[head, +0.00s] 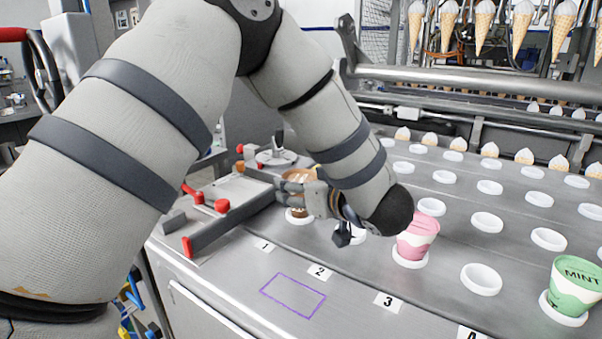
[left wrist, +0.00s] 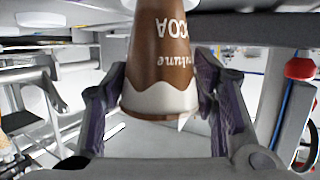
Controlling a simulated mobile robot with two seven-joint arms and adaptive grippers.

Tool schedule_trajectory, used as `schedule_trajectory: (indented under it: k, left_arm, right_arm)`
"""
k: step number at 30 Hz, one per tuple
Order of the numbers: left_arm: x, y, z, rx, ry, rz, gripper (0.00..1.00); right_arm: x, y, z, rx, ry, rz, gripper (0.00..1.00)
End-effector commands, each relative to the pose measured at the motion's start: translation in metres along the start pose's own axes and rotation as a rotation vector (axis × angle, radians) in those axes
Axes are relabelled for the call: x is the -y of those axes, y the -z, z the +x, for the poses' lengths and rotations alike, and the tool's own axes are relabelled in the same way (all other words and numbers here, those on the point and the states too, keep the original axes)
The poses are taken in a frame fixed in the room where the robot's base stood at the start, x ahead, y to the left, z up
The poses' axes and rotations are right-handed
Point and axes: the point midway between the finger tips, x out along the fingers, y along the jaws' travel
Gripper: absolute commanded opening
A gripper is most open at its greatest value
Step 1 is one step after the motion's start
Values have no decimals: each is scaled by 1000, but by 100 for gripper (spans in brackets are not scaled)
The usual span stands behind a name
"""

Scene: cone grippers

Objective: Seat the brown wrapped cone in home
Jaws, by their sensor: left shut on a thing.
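The brown wrapped cone (left wrist: 160,60) with a white wavy band and upside-down lettering stands between the fingers of my left gripper (left wrist: 155,100) in the left wrist view. In the head view the cone (head: 298,174) is partly hidden by my left gripper (head: 298,192), which is shut on it. Its lower end shows just at a white ring (head: 299,219) near the label 1. I cannot tell whether it rests in the ring or is just above it. No holder is marked "home" in view. My right gripper is not in view.
A pink cup (head: 417,236) and a green MINT cup (head: 574,287) stand in rings to the right. An empty ring (head: 481,279) lies between them. A red-handled fixture (head: 221,206) is left of the cone. A purple outline (head: 293,297) marks bare metal in front.

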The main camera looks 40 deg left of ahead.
Motion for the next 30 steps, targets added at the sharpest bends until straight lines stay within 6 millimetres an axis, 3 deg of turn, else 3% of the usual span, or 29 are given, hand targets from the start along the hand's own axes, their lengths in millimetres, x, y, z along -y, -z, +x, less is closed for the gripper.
schedule_trajectory:
  k: [13, 14, 16, 26, 30]
  left_arm:
    - [0, -7, 2, 0, 0, 0, 40]
    - [0, -7, 2, -1, 0, 0, 60]
    - [0, -7, 2, 0, 0, 0, 76]
    - [0, -7, 0, 0, -1, 0, 76]
    - [-1, -6, -23, -3, -5, 1, 76]
  right_arm:
    - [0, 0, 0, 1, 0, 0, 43]
    - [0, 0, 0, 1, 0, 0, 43]
    - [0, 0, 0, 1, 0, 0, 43]
    - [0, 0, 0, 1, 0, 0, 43]
    - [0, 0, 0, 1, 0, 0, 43]
